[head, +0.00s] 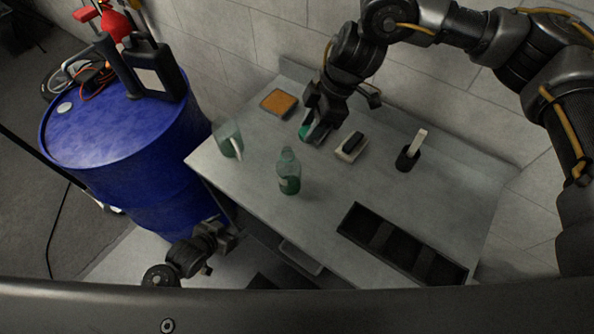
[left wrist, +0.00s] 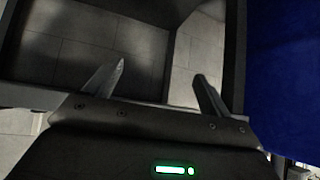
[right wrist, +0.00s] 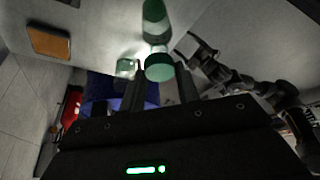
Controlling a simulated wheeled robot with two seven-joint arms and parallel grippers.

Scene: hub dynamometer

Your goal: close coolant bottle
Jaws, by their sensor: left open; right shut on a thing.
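The coolant bottle (head: 289,172) stands upright on the grey bench, clear with green liquid. It also shows in the right wrist view (right wrist: 154,22), beyond the cap. My right gripper (head: 314,138) is shut on a green round cap (right wrist: 159,67), which sits between its fingertips. In the head view the cap (head: 304,131) is partly hidden by the fingers, behind and right of the bottle and apart from it. My left gripper (head: 230,239) is open and empty, low beside the bench's front edge; its spread fingers show in the left wrist view (left wrist: 155,85).
A clear jug (head: 229,141) stands left of the bottle. An orange pad (head: 278,103), a black-and-white block (head: 351,147) and a black cup (head: 408,158) are at the back. A black tray (head: 400,245) lies front right. A blue drum (head: 130,150) stands left of the bench.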

